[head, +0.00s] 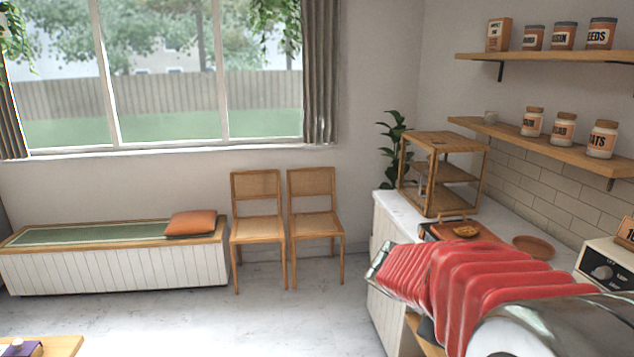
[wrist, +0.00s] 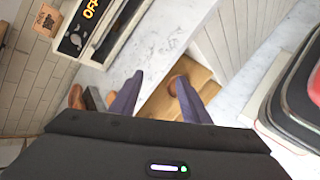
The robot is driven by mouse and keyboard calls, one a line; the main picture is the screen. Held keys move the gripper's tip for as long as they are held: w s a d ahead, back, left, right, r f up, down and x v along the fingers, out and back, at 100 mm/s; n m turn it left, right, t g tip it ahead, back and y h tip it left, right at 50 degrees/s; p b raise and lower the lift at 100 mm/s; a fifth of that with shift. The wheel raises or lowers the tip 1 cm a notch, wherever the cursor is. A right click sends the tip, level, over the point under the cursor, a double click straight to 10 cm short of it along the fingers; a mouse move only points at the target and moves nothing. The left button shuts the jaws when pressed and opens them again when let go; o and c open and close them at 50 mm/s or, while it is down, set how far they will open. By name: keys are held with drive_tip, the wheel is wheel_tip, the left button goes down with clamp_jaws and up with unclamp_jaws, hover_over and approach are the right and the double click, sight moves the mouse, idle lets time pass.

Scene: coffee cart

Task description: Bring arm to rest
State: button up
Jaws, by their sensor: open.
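My gripper (wrist: 159,80) shows in the wrist view with its two dark fingers spread apart and nothing between them. It is over the edge of the marble counter (wrist: 150,35), with a wooden surface (wrist: 205,72) visible beyond and below. In the head view my arm, with a red ribbed sleeve, reaches in from the lower right across the counter front. My gripper cannot be made out in the head view.
The marble counter holds a wooden shelf stand (head: 438,140), a terracotta dish (head: 533,246) and an appliance with a dial (head: 603,272). Wall shelves (head: 560,57) carry jars above. Two chairs (head: 257,215) and a bench (head: 110,265) stand left; the floor (head: 270,315) before them is clear.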

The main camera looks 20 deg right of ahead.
drive_tip(key=s+a+m+t+y, duration=0.2)
drive_tip(key=a+t+y, duration=0.7)
drive_tip(key=a, duration=2.1)
drive_tip(key=shift+a+r+m+y, duration=0.3)
drive_tip(key=shift+a+m+y, duration=0.1)
drive_tip(key=shift+m, duration=0.2)
drive_tip(key=shift+d, duration=0.1)
drive_tip(key=shift+c, duration=1.4)
drive_tip(key=shift+d, duration=0.15)
